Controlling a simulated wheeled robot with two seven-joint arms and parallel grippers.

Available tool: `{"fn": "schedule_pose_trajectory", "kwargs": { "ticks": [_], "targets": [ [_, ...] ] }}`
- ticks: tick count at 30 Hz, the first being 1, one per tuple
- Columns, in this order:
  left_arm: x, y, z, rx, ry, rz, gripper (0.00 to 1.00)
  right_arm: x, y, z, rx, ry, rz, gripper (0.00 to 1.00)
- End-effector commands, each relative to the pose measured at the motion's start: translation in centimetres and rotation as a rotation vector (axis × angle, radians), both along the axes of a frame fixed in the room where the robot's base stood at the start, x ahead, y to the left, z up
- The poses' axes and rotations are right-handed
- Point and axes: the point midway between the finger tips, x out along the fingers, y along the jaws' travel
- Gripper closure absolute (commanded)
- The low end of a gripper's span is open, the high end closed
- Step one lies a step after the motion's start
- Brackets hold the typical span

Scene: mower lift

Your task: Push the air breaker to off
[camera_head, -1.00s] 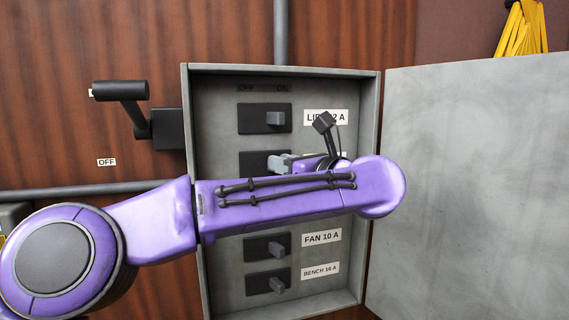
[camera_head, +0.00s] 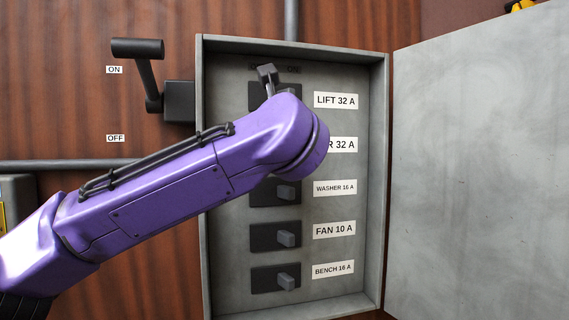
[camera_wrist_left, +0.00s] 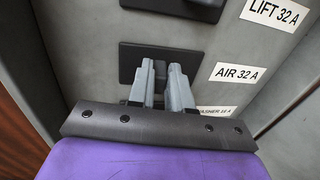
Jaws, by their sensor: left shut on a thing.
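The air breaker (camera_wrist_left: 129,66) is a dark plate beside the AIR 32 A label (camera_wrist_left: 237,73) in the left wrist view. My left gripper (camera_wrist_left: 161,72) has its grey fingers over the plate, shut on the breaker's switch, which is mostly hidden between them. In the head view my purple left arm covers the air breaker and the gripper; only part of its label (camera_head: 343,145) shows. Whether the switch sits at off or on cannot be told. My right gripper is in neither view.
The lift breaker (camera_head: 259,96) is above, partly covered. The washer (camera_head: 286,192), fan (camera_head: 287,237) and bench (camera_head: 286,280) breakers are below. The panel box (camera_head: 375,200) has raised walls, and its door (camera_head: 480,160) stands open at right. A black lever (camera_head: 150,75) is on the wall at left.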

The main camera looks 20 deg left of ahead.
Motion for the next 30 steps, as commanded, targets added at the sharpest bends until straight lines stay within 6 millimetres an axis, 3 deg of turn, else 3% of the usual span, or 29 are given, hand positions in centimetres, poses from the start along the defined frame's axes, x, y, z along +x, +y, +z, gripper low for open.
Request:
{"fn": "schedule_pose_trajectory", "kwargs": {
  "ticks": [1, 9, 29, 30],
  "targets": [
    [0.0, 0.5, -0.6, -0.006, 0.003, -0.03, 1.0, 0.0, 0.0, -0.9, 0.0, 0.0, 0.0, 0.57],
    [-0.3, 1.3, -0.4, -0.002, 0.006, -0.171, 1.0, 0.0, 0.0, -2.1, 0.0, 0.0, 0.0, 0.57],
    [-0.3, 1.6, -0.1, 0.0, 0.006, -0.233, 1.0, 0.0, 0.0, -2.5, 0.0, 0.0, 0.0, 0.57],
    [-0.3, 1.6, -0.1, 0.0, 0.006, -0.233, 0.75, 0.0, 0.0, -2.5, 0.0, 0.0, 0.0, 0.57]
  ]
}}
